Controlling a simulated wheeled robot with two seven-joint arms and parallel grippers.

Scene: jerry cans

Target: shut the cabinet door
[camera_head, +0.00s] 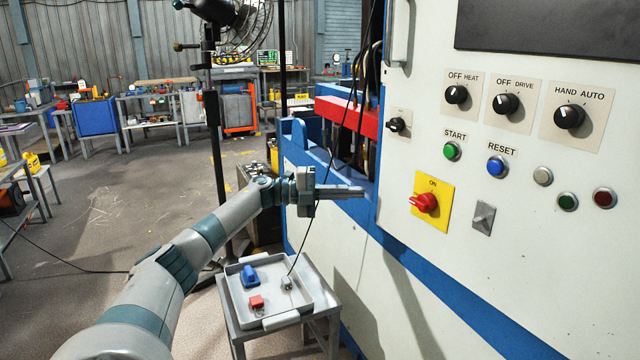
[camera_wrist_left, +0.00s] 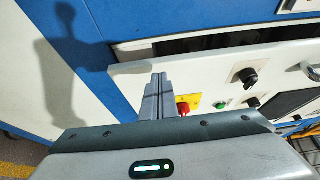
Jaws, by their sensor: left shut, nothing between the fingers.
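The white cabinet door (camera_head: 545,215) fills the right of the head view and carries the knobs and buttons. In the left wrist view the door (camera_wrist_left: 218,82) stands ajar, with a dark gap between it and the blue and white cabinet (camera_wrist_left: 150,18). My left gripper (camera_head: 362,191) is shut and empty, its fingers pointing right at the door's left edge. In the left wrist view its fingertips (camera_wrist_left: 158,80) overlap the door's face near the red switch; I cannot tell whether they touch it. My right gripper is out of view.
A small table with a grey tray (camera_head: 240,312) stands below my left arm, holding a blue item (camera_head: 249,277) and a red item (camera_head: 256,302). A dark stand (camera_head: 214,150) rises behind the arm.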

